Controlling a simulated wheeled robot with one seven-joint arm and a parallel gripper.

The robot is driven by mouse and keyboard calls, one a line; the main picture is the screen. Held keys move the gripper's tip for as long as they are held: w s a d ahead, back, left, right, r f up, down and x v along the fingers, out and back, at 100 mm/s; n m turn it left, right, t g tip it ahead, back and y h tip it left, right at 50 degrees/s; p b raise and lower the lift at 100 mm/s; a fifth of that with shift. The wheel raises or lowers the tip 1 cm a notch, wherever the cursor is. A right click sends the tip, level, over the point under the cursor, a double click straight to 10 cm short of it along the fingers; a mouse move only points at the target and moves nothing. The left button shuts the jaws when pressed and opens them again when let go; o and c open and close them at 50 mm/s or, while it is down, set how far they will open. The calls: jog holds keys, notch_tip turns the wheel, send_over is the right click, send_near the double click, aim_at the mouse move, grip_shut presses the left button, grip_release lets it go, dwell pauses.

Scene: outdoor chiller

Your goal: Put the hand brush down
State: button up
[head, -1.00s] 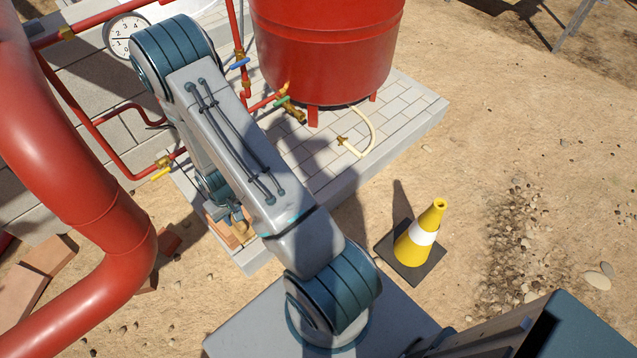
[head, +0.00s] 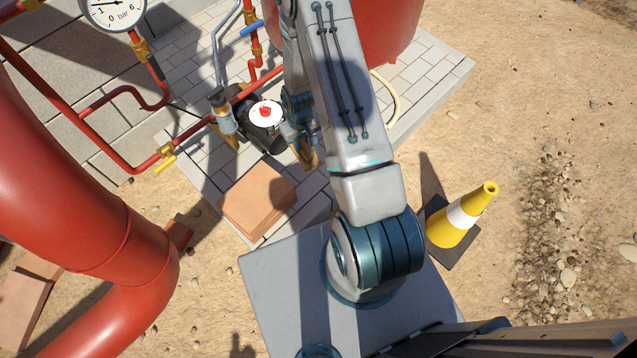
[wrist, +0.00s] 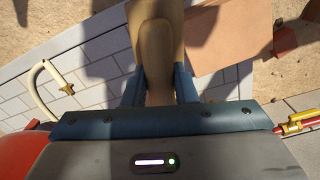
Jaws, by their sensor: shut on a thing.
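The hand brush (wrist: 157,45) shows in the wrist view as a pale wooden piece reaching up from between the two blue fingers. My gripper (wrist: 160,88) is shut on it. In the head view, a small tan part of the brush (head: 308,155) shows beside my gripper (head: 297,138), left of my arm link and near the black pump. My arm hides much of the gripper there. The brush appears held above the paved slab, but its height is hard to tell. Its bristles cannot be made out.
A terracotta block stack (head: 258,200) sits on the paving's near corner. Beside it stands a black pump with a white disc (head: 265,115). Red pipes (head: 110,165) fill the left. A red tank (head: 385,30) stands behind my arm. A yellow cone (head: 462,218) stands on sand at right.

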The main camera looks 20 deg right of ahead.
jog(key=w+d+f+n+b, duration=0.2)
jog(key=d+f+b, duration=0.8)
jog(key=f+b, duration=0.1)
jog(key=w+d+f+n+b, duration=0.1)
jog(key=w+d+f+b, duration=0.1)
jog(key=d+f+b, duration=0.85)
jog(key=shift+w+a+f+b, duration=0.25)
jog(key=shift+a+f+b, duration=0.9)
jog(key=shift+a+f, duration=0.85)
jog(key=shift+w+a+f+b, duration=0.3)
jog(key=shift+a+f+b, duration=0.8)
jog(key=shift+a+f, duration=0.85)
jog(key=shift+w+a+f+b, duration=0.25)
jog(key=shift+a+f+b, duration=0.9)
jog(key=shift+a+f, duration=0.8)
jog(key=shift+a+r, duration=0.1)
jog(key=shift+a, duration=0.15)
jog(key=o, duration=0.5)
jog(key=shift+c, duration=0.2)
jog(key=o, duration=0.4)
